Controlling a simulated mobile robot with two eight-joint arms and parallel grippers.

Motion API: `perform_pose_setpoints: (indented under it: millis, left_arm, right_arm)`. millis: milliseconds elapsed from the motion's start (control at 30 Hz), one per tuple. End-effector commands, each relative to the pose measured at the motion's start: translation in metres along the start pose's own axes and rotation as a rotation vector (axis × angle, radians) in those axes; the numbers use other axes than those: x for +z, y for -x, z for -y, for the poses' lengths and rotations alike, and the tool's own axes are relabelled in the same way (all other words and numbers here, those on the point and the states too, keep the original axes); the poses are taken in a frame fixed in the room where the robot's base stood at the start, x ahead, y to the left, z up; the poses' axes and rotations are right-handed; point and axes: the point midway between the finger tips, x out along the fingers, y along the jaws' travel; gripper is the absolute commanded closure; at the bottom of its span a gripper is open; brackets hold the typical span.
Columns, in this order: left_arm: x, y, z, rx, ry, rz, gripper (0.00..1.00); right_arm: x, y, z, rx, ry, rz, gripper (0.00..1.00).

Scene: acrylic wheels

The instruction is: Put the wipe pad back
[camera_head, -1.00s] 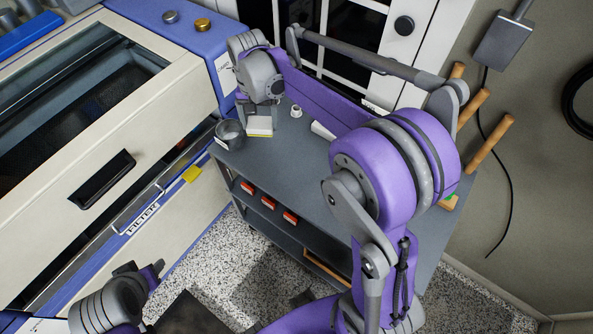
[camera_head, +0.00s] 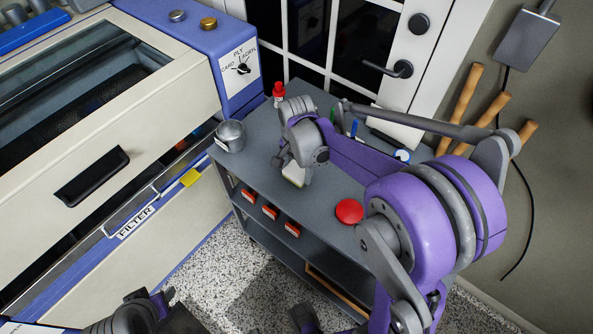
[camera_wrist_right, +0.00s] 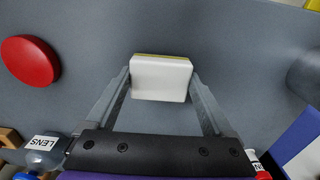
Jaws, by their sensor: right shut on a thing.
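The wipe pad, a white block with a yellow layer, is between the fingers of my right gripper (camera_head: 291,170) and partly hidden by it in the head view (camera_head: 296,181). In the right wrist view the pad (camera_wrist_right: 161,80) sits between both fingertips of the right gripper (camera_wrist_right: 160,85), which is shut on it. The pad is over the grey cart top (camera_head: 258,160); whether it touches the surface I cannot tell. Part of my left arm shows at the lower left; its gripper (camera_head: 160,298) is too unclear to read.
A metal cup (camera_head: 230,137) stands at the cart's left corner. A red round object (camera_head: 349,211) lies right of the pad. A red bottle (camera_head: 279,94) and pens stand at the back. A bottle marked LENS (camera_wrist_right: 44,152) shows in the wrist view. The machine (camera_head: 150,120) is left.

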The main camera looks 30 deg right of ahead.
Motion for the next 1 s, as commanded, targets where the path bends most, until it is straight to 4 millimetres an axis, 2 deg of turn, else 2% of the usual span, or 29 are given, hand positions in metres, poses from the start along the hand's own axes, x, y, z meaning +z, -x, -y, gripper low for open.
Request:
perform_pose_setpoints:
  millis: [67,433,467,533,833,1000]
  left_arm:
    - [0.001,-0.001,0.000,0.000,0.000,0.000,0.50]
    - [0.003,-0.004,0.000,0.000,0.000,0.002,0.50]
    - [0.003,-0.004,0.000,0.000,0.000,0.002,0.50]
    - [0.002,-0.003,0.000,0.000,0.000,0.002,0.50]
    - [0.000,0.000,0.000,0.000,0.000,0.000,0.50]
    - [-0.002,0.002,0.000,0.000,0.000,-0.001,0.50]
  right_arm:
    - [0.000,-0.006,0.000,0.000,0.000,0.000,0.74]
    - [0.000,-0.010,0.000,0.000,0.000,0.000,0.74]
    - [0.000,-0.011,0.000,0.000,0.000,0.000,0.12]
    - [0.000,-0.009,0.000,0.000,0.000,0.000,0.00]
    - [0.000,-0.005,0.000,0.000,0.000,0.000,0.00]
    - [0.000,0.018,0.000,0.000,0.000,0.000,0.00]
